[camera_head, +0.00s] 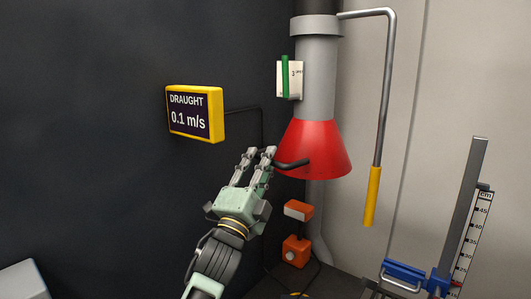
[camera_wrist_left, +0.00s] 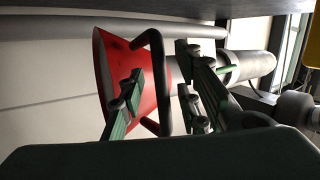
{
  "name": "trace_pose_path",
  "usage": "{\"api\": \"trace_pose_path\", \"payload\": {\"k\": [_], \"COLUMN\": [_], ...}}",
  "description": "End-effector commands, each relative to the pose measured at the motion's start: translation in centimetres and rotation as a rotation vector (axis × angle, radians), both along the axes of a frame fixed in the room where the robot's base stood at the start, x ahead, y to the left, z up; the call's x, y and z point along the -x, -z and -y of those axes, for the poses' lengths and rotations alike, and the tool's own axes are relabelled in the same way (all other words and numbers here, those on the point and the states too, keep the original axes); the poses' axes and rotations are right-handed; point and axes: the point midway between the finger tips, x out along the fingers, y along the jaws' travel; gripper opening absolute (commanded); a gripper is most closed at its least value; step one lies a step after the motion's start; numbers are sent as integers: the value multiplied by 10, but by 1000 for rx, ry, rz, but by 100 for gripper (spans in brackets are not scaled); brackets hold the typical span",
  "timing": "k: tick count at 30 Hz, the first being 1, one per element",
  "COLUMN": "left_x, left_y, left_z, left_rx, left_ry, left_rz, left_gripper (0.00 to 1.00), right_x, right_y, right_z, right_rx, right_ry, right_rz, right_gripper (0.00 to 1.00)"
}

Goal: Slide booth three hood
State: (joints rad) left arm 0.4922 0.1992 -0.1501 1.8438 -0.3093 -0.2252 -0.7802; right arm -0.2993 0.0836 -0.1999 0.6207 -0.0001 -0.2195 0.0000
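The red hood (camera_head: 315,148) is a cone on the lower end of a grey vertical duct (camera_head: 316,85). A dark bar handle (camera_head: 294,164) sticks out from the hood's left side. My left gripper (camera_head: 260,154) is at the handle's left end, with its fingers pointing up. In the left wrist view, the red hood (camera_wrist_left: 117,62) fills the left middle, and the dark handle (camera_wrist_left: 153,55) runs between the spread fingers. The fingers look apart, with gaps to the handle. Whether any finger touches it I cannot tell. My right gripper is out of view.
A yellow-framed display (camera_head: 195,114) on the dark wall reads DRAUGHT 0.1 m/s. A bent pipe with a yellow end (camera_head: 372,196) hangs right of the hood. An orange box (camera_head: 297,250) is below. An upright scale with a blue clamp (camera_head: 405,274) stands at lower right.

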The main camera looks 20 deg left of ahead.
Motion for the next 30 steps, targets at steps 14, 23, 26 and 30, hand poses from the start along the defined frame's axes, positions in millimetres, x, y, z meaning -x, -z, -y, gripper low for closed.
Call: {"api": "trace_pose_path", "payload": {"k": [14, 23, 26, 30], "left_x": [-14, -14, -14, -14], "left_y": [-7, -7, -6, -6], "left_z": [2, 1, 1, 1], "left_rx": [0, 1, 1, 2], "left_ry": [0, 0, 0, 1], "left_rz": [-1, -2, -2, -2], "left_gripper": [30, 4, 0, 0], "right_x": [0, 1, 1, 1], "right_y": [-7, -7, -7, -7], "right_z": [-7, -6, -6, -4], "right_rx": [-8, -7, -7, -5], "right_ry": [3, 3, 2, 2], "right_rz": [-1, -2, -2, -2], "right_gripper": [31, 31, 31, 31]}}
